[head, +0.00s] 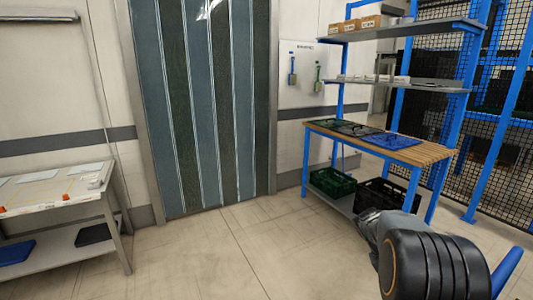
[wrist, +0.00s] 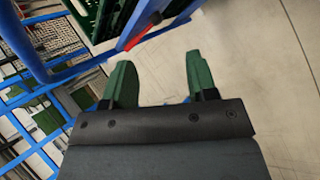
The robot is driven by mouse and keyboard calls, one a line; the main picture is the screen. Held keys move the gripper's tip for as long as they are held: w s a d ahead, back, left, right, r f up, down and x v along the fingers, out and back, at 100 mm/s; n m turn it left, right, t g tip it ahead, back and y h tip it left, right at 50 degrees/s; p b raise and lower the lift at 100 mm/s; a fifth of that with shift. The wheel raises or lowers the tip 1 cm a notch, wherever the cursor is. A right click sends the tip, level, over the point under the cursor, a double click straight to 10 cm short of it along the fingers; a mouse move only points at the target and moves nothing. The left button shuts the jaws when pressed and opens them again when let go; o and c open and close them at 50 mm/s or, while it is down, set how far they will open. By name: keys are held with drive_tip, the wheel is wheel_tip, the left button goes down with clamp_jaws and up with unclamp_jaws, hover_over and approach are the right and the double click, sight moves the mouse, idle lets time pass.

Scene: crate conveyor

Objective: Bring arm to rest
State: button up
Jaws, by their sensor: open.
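My gripper (wrist: 160,80) shows in the wrist view with its two green fingers apart and nothing between them. Bare floor and part of a blue frame lie beyond the fingertips. In the head view a dark, rounded part of my arm fills the lower right corner, and the gripper itself cannot be made out there.
A wooden-topped workbench (head: 433,153) with blue legs holds flat dark and blue items at the right. A green crate (head: 332,182) and a black crate (head: 380,198) sit on its lower shelf. A table (head: 60,203) stands at the left. The middle floor (head: 215,250) is clear.

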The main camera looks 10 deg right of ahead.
drive_tip(key=s+a+r+n+t+y+p, duration=0.1)
drive_tip(key=s+a+r+t+y+p, duration=0.1)
drive_tip(key=a+r, duration=0.3)
drive_tip(key=s+a+r+n+t+y+p, duration=0.1)
drive_tip(key=s+a+r+t+y+p, duration=0.1)
drive_tip(key=a, duration=0.9)
drive_tip(key=s+a+r+n+t+y+p, duration=0.1)
drive_tip(key=s+a+r+t+p, duration=0.3)
drive_tip(key=a+r, duration=0.4)
drive_tip(key=shift+s+a+r+t+y+p, duration=0.3)
drive_tip(key=shift+s+a+y+p, duration=0.25)
drive_tip(key=shift+p, duration=0.65)
drive_tip(key=shift+a+r+n, duration=0.2)
drive_tip(key=shift+r+n, duration=0.05)
drive_tip(key=shift+n, duration=0.05)
